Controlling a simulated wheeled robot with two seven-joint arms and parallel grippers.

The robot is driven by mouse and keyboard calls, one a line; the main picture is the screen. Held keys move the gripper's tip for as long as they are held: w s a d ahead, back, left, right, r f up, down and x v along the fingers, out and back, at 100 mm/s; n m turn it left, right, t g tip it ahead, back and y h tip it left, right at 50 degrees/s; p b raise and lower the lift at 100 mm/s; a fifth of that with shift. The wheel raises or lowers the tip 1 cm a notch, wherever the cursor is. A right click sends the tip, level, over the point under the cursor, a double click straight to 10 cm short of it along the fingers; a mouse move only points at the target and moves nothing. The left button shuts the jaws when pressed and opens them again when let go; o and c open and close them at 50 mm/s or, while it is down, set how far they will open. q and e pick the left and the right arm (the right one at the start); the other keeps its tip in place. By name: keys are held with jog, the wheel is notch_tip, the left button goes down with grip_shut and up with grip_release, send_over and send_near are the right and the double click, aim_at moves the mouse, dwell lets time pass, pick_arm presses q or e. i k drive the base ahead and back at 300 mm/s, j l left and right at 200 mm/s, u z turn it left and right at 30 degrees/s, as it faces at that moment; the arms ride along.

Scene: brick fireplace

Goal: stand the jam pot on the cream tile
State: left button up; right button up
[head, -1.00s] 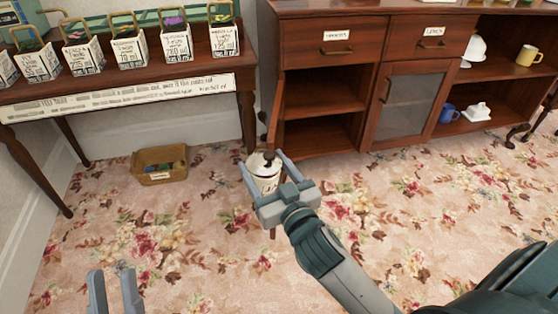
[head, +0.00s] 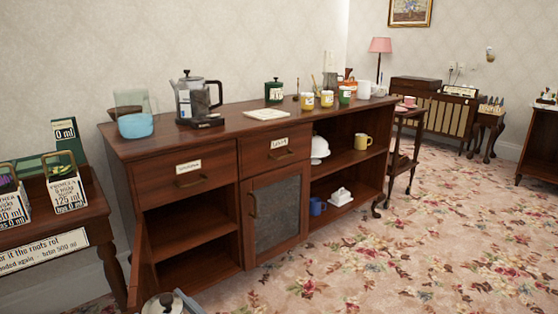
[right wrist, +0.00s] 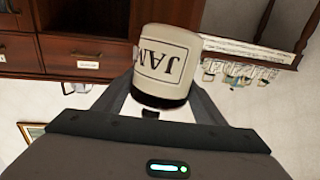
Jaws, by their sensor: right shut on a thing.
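The jam pot (right wrist: 168,60) is a cream pot with a JAM label and a dark band, seen upside down in the right wrist view. My right gripper (right wrist: 160,95) is shut on it. In the head view only the pot's lid with its dark knob (head: 164,303) shows at the bottom edge, in front of the sideboard. The cream tile (head: 267,114) lies flat on the sideboard top, behind the drawers, with nothing on it. My left gripper is out of view.
An open cupboard door (head: 142,265) juts out below.

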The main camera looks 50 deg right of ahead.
aim_at(266, 113)
jog(key=i+l+z, duration=0.25)
jog(key=z, duration=0.15)
jog(key=i+l, duration=0.55)
